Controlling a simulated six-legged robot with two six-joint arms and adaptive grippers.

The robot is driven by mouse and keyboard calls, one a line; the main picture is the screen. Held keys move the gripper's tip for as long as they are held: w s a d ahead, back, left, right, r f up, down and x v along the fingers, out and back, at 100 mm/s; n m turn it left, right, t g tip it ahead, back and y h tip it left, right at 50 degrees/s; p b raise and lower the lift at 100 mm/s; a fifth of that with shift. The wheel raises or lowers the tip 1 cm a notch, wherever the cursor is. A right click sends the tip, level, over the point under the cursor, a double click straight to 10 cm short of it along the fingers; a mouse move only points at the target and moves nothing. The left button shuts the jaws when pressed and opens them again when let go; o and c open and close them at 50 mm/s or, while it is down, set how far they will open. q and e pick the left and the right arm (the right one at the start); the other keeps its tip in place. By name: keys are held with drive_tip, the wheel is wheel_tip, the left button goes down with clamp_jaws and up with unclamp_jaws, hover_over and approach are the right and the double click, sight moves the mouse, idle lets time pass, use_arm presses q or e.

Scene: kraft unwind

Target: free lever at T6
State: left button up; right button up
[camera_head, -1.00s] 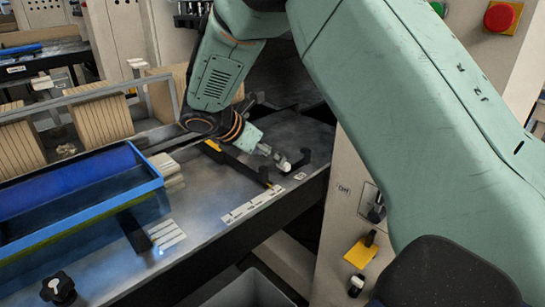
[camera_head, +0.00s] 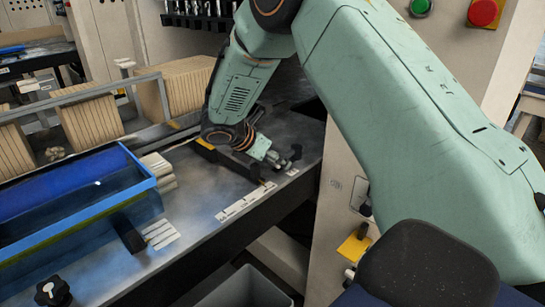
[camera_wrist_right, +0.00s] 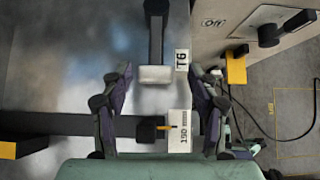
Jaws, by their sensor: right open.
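In the right wrist view, a black lever bar (camera_wrist_right: 156,35) runs down from the top and ends in a pale block (camera_wrist_right: 155,75). A white T6 label (camera_wrist_right: 182,60) is just right of it. My right gripper (camera_wrist_right: 161,78) is open, with a finger on each side of the pale end and visible gaps to both. I cannot tell its height above the lever. In the head view, my right gripper (camera_head: 268,155) is over the bench edge beside a black bracket (camera_head: 293,154). It partly hides the lever there. My left gripper is not in view.
Kraft packs (camera_head: 92,122) stand behind. A panel with an Off switch (camera_wrist_right: 268,35) and yellow block (camera_wrist_right: 236,68) is close right. A grey bin (camera_head: 245,290) is below the bench edge.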

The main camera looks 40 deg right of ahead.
drive_tip(key=shift+s, duration=0.1)
drive_tip(key=shift+w+d+f, duration=0.1)
drive_tip(key=shift+w+f, duration=0.1)
drive_tip(key=shift+w, duration=0.15)
drive_tip(key=shift+c, duration=0.3)
drive_tip(key=shift+w+d+f, duration=0.15)
drive_tip(key=shift+w+f, duration=0.1)
drive_tip(key=shift+w, duration=0.05)
drive_tip(key=shift+c, duration=1.4)
drive_tip(key=shift+s+r, duration=0.35)
drive_tip(key=shift+s, duration=0.1)
drive_tip(key=c, duration=0.5)
drive_tip(key=shift+w+a, duration=0.2)
drive_tip(key=shift+w, duration=0.1)
clamp_jaws()
drive_tip(key=shift+s, duration=0.1)
